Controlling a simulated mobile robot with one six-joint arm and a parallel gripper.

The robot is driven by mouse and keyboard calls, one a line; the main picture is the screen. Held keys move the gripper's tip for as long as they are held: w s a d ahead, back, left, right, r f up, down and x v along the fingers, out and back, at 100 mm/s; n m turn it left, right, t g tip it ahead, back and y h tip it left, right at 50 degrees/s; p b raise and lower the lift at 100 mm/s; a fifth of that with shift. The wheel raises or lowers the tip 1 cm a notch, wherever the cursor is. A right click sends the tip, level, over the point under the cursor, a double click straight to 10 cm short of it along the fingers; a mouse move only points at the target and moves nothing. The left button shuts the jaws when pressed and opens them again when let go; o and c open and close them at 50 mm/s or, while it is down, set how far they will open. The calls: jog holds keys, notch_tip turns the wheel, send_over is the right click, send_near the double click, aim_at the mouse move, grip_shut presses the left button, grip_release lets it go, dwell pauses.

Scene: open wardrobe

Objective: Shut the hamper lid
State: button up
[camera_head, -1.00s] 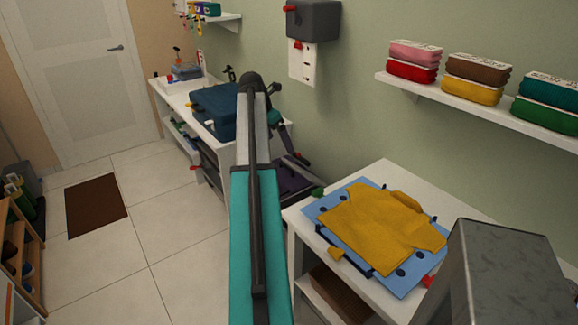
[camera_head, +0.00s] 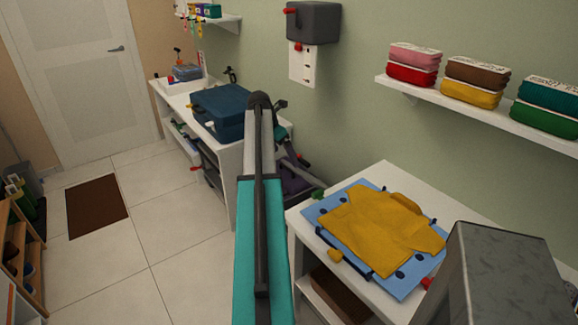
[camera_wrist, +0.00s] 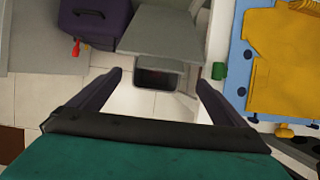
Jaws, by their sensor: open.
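A grey slanted panel (camera_wrist: 163,32), apparently the raised hamper lid, shows at the top centre of the wrist view. Below it is a dark box-like opening (camera_wrist: 158,79), which I take as the hamper. In the head view, a dark purple shape (camera_head: 296,180) in the gap between the two tables seems to be part of it, mostly hidden by my arm. My gripper (camera_wrist: 159,74) is open and empty, its fingers spread either side of the opening in the picture. I cannot tell its height above it or whether it touches.
A white table (camera_head: 405,185) with a blue board (camera_head: 405,272) and yellow shirt (camera_head: 380,228) stands at right. A blue case (camera_head: 220,106) sits on the left table. A green knob (camera_wrist: 218,70) is right of the opening.

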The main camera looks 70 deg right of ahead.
aim_at(290, 167)
jog(key=shift+p+x, duration=0.6)
jog(key=shift+x, duration=3.3)
jog(key=shift+c, duration=0.4)
jog(key=shift+r, duration=0.1)
jog(key=c, duration=1.4)
